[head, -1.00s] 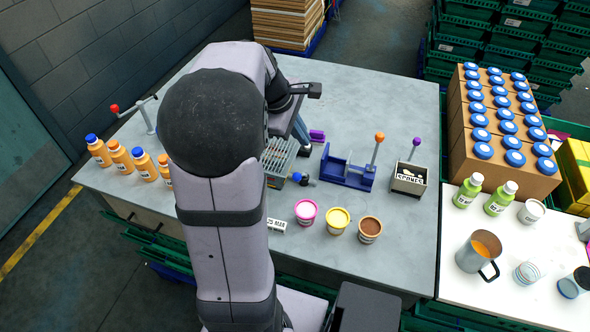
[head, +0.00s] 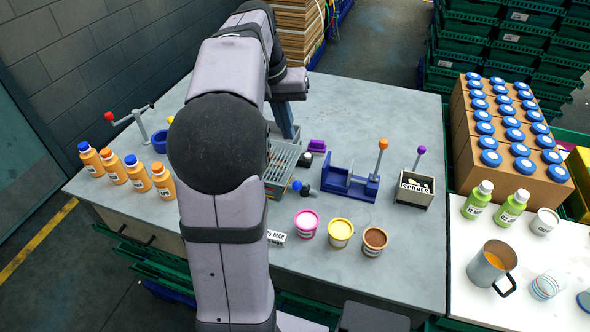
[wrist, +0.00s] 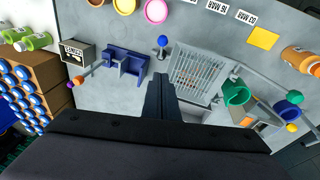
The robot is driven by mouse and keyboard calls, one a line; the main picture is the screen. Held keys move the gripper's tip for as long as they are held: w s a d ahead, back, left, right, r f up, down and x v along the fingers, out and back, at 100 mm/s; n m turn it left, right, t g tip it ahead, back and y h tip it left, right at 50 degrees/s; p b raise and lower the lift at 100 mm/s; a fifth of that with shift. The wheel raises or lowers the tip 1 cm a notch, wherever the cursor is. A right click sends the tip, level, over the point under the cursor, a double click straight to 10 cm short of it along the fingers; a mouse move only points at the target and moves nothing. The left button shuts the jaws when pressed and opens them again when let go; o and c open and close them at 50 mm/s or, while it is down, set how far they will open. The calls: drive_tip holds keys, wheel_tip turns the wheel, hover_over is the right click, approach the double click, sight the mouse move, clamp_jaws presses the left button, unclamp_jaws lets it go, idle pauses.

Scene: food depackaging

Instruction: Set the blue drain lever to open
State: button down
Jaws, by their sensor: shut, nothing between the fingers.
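The blue-knobbed lever (head: 297,185) sits at the front right corner of the wire drain rack (head: 284,157), beside a dark fitting. It also shows in the wrist view (wrist: 162,41), above and just left of the rack. My gripper (wrist: 161,77) is shut and empty. In the wrist view its fingers point toward the lever with a gap between them. In the head view the dark finger (head: 285,120) hangs over the back of the rack, and its tip is partly hidden. I cannot tell the lever's setting.
A blue fixture with an orange-knobbed lever (head: 381,158) and a grey box with a purple-knobbed lever (head: 419,160) stand right of the rack. Pink (head: 306,223), yellow (head: 340,232) and brown (head: 374,240) cups stand in front. Orange bottles (head: 112,166) line the left edge. The back right tabletop is clear.

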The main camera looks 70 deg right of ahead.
drive_tip(key=p, duration=0.2)
hover_over(295, 183)
drive_tip(key=w+d, duration=0.1)
drive_tip(key=d, duration=0.2)
drive_tip(key=w+a+x, duration=0.1)
drive_tip(key=a+x, duration=0.1)
drive_tip(key=x, duration=0.7)
drive_tip(key=shift+s+a+f+p, duration=0.1)
drive_tip(key=shift+a+f+p, duration=0.15)
drive_tip(key=shift+f, duration=0.4)
drive_tip(key=shift+a+f+p, duration=0.25)
drive_tip(key=shift+f+p, duration=0.05)
drive_tip(key=shift+f, duration=0.35)
drive_tip(key=shift+s+a+f+p, duration=0.1)
drive_tip(key=shift+a+f+p, duration=0.15)
drive_tip(key=shift+f, duration=0.4)
drive_tip(key=shift+a+f+b, duration=0.75)
drive_tip(key=shift+f+b, duration=0.05)
drive_tip(key=shift+b, duration=0.05)
drive_tip(key=shift+a+r, duration=0.1)
drive_tip(key=shift+a, duration=0.05)
drive_tip(key=shift+r, duration=0.1)
